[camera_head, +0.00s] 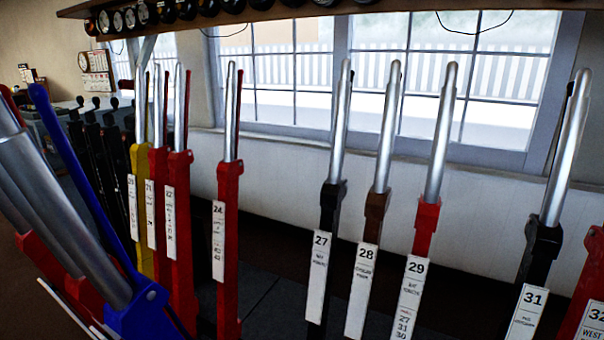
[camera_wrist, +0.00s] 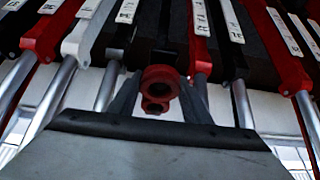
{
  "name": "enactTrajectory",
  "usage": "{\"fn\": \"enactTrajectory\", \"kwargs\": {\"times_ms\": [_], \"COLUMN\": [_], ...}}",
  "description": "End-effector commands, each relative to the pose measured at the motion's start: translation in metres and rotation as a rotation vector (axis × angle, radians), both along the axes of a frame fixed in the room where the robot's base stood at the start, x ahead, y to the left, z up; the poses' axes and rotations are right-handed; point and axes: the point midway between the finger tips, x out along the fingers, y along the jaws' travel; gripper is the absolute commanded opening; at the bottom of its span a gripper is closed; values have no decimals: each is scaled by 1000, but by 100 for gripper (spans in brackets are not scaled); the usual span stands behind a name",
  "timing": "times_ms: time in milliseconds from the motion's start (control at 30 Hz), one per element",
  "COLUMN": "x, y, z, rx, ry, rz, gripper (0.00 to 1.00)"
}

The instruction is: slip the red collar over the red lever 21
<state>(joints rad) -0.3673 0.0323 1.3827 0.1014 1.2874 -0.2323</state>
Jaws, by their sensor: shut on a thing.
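The red lever 21 (camera_head: 158,167) stands between the yellow lever and another red lever in the head view. It has a bright steel handle and a white label. In the wrist view my gripper (camera_wrist: 160,88) is shut on the red collar (camera_wrist: 159,80), a ring with a smaller ring below it. The collar's hole is visible and no lever shows through it. A red lever (camera_wrist: 199,50) with a white label stands just right of the collar there; I cannot read its number surely. My gripper is not seen in the head view.
Close neighbours of lever 21 are the yellow lever 20 (camera_head: 140,190) and a red lever (camera_head: 180,215). A blue lever (camera_head: 85,190) and steel handles crowd the left foreground. Red lever 24 (camera_head: 228,250) stands further right, with a wider gap before black lever 27 (camera_head: 328,215).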

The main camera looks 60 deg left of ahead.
Motion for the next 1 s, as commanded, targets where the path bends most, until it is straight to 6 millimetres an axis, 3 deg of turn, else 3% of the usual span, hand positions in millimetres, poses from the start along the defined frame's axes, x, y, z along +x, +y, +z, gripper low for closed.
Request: {"fn": "enactTrajectory", "kwargs": {"times_ms": [1000], "x": [0], "y": [0], "z": [65], "rx": [1], "ry": [-1], "rz": [0], "gripper": [24]}}
